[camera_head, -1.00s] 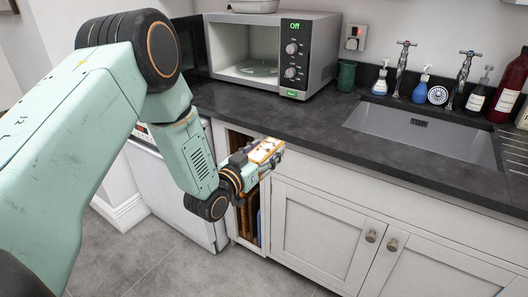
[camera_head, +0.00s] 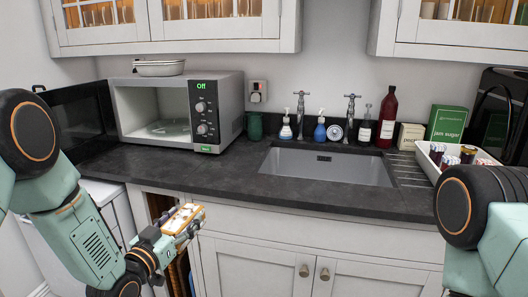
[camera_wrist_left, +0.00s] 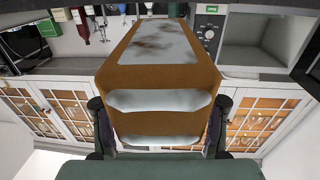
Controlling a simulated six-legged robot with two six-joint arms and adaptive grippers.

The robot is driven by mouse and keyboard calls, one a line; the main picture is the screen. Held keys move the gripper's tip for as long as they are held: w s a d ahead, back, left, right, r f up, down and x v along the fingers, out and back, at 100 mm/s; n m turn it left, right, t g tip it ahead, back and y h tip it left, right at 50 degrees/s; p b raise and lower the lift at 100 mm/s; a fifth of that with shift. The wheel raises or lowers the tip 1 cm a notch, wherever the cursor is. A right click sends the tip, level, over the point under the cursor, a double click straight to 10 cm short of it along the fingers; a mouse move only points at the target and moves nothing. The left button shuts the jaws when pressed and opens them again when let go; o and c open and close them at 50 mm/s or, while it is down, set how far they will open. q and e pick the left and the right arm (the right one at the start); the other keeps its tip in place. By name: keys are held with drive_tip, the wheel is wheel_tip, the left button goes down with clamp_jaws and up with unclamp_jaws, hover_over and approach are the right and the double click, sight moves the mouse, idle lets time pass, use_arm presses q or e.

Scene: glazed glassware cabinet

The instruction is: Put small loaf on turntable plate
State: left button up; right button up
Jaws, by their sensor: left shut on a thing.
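My left gripper (camera_head: 190,222) is shut on the small loaf (camera_head: 181,217), a brown block with pale faces. It holds the loaf in front of the counter edge, below and apart from the microwave (camera_head: 183,105). In the left wrist view the loaf (camera_wrist_left: 160,78) fills the middle, between the two dark fingers. The glass turntable plate (camera_head: 169,129) lies on the microwave's floor; nothing shows on it. The microwave is open and reads "Off". My right gripper is out of view; only part of my right arm shows.
The open microwave door (camera_head: 80,118) stands to the left. A dish (camera_head: 158,68) sits on top. A green cup (camera_head: 255,126) stands close by on the right. The sink (camera_head: 325,166) and several bottles are further right. The counter before the microwave is clear.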

use_arm(q)
drive_tip(key=s+d+f+m+g+h+b, duration=0.1)
drive_tip(key=s+d+f+h, duration=0.1)
drive_tip(key=s, duration=0.7)
drive_tip(key=s+d+f+m+h+b, duration=0.1)
drive_tip(key=s+d, duration=0.3)
drive_tip(key=s, duration=0.6)
drive_tip(key=shift+s+f+m+g+h, duration=0.25)
drive_tip(key=shift+f+m+g+h, duration=0.2)
drive_tip(key=shift+h, duration=0.25)
drive_tip(key=shift+f, duration=0.25)
drive_tip(key=shift+a, duration=0.15)
